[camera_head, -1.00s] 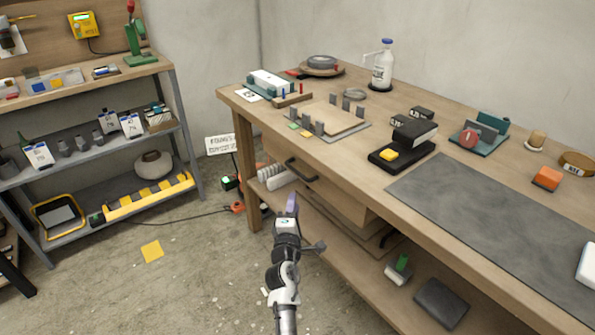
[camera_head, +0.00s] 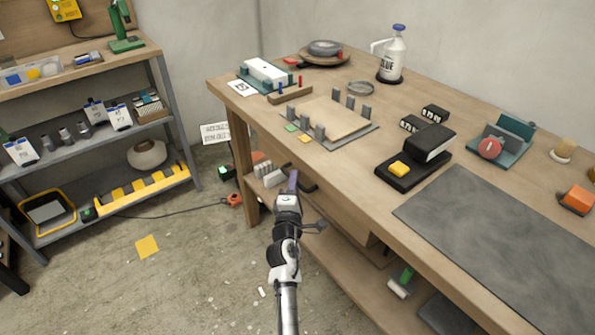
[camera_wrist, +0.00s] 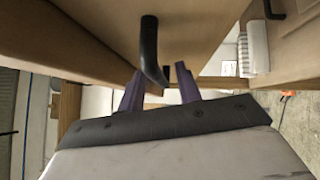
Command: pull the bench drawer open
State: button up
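The bench drawer (camera_head: 345,216) is under the front edge of the workbench, and its wooden front looks flush with the bench. Its dark bar handle (camera_head: 304,183) is partly hidden behind my gripper (camera_head: 293,180) in the head view. In the wrist view the black handle (camera_wrist: 149,48) stands out from a wooden face. My gripper's two purple fingers (camera_wrist: 160,80) are apart there, and the lower end of the handle shows between their tips. I cannot tell whether the fingers touch it.
The workbench top (camera_head: 240,92) carries a glue bottle (camera_head: 393,55), a black device with a yellow button (camera_head: 415,155) and a grey mat (camera_head: 490,225). A lower bench shelf (camera_head: 345,275) lies beneath my gripper. A shelf rack (camera_head: 85,145) stands left. Floor between is mostly clear.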

jog(key=shift+w+d, duration=0.1)
jog(key=shift+w, duration=0.45)
jog(key=shift+r, duration=0.1)
jog(key=shift+s, duration=0.1)
grip_shut()
